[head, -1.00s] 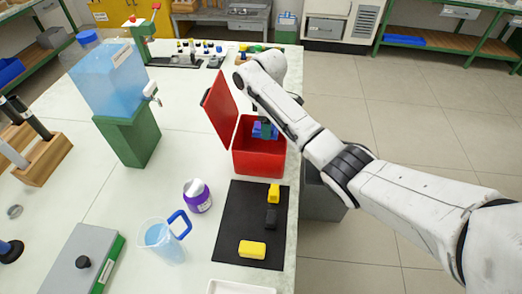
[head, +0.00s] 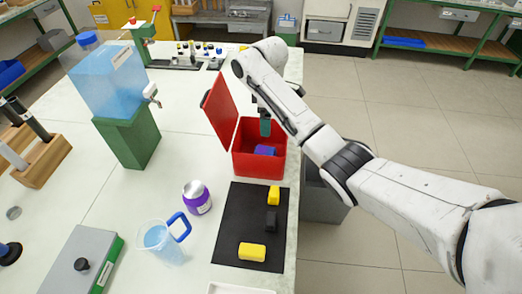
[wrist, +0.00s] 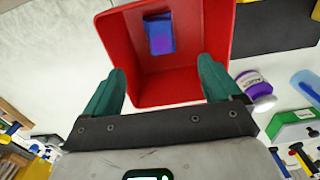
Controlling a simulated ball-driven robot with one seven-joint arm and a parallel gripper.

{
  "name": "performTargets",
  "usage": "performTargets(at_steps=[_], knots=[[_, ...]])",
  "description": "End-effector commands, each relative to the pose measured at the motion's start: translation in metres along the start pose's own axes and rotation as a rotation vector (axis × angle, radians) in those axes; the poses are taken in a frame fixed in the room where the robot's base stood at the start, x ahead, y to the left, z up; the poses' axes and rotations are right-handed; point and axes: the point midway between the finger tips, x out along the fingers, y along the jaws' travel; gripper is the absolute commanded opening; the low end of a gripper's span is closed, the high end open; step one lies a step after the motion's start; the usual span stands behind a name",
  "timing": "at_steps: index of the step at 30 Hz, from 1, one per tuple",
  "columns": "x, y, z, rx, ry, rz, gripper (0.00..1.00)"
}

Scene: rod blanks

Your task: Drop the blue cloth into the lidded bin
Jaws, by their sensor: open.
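The blue cloth (head: 265,150) lies inside the red lidded bin (head: 258,164), at its bottom. The wrist view shows the blue-purple cloth (wrist: 160,34) flat on the red floor of the bin (wrist: 119,52). The bin's lid (head: 221,108) stands open, tilted to the left. My gripper (head: 265,127) is above the bin's opening, apart from the cloth. In the wrist view my gripper (wrist: 162,88) has its two green fingers spread wide with nothing between them.
A black mat (head: 239,240) with yellow and dark blocks lies in front of the bin. A purple-labelled jar (head: 197,198) and a clear jug (head: 162,243) stand to its left. A blue water tank (head: 108,85) on a green stand is behind at left.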

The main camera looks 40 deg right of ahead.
Motion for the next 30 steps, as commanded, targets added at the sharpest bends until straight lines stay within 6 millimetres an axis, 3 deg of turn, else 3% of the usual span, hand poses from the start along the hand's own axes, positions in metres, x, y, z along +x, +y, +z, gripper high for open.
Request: performTargets(at_steps=[4,9,15,30], knots=[[-0.038,0.001,0.000,0.001,0.001,0.003,0.91],[-0.063,0.000,0.001,0.000,-0.001,0.000,0.91],[-0.072,0.000,0.000,0.001,-0.001,-0.001,0.91],[-0.073,0.000,0.000,0.000,0.000,0.000,0.91]])
